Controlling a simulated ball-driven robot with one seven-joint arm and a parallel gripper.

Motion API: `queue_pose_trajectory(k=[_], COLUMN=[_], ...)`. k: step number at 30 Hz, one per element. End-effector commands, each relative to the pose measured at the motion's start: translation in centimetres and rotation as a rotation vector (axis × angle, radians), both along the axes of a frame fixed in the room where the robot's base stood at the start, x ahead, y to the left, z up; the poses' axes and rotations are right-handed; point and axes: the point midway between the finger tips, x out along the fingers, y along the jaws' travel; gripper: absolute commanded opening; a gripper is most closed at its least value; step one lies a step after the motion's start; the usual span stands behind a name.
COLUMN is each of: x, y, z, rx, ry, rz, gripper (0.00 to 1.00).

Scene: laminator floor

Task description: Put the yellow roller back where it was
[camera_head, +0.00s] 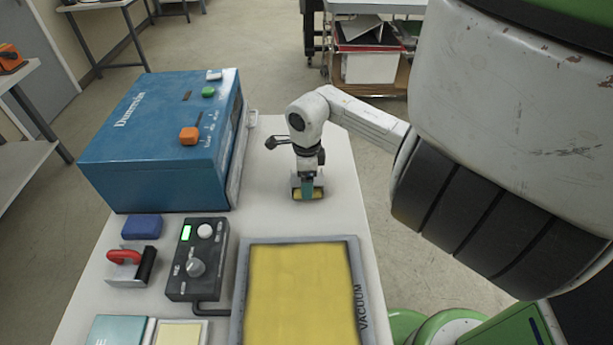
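The yellow roller (308,194) is at the far part of the white table, directly below my gripper (308,183). A teal part, seemingly its handle, stands upright between my fingers, and the yellow shows low down. My gripper points down and appears shut on the handle. The roller is at or very close to the table top; any small gap under it cannot be made out. My gripper and wrist hide its upper part.
A blue machine (160,145) stands left of my gripper. Nearer are a control box (196,262), a blue block (142,227), a red-handled tool (128,266) and a yellow vacuum plate (240,300). The white table (340,190) is bare around the roller.

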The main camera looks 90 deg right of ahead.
Motion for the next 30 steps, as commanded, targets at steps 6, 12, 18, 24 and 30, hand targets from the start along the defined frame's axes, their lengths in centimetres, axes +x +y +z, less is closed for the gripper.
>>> queue_pose_trajectory(k=[6, 12, 18, 24, 30], x=[0.0, 0.0, 0.0, 0.0, -0.1], y=[0.0, 0.0, 0.0, 0.0, -0.2], z=[0.0, -0.3, -0.2, 0.2, 2.9], rx=[-0.001, 0.000, 0.000, 0.000, -0.005], ry=[0.000, 0.001, 0.001, -0.001, 0.002], rz=[0.000, 0.001, 0.000, -0.001, 0.003], gripper=[0.57, 0.93, 1.00, 1.00, 1.00])
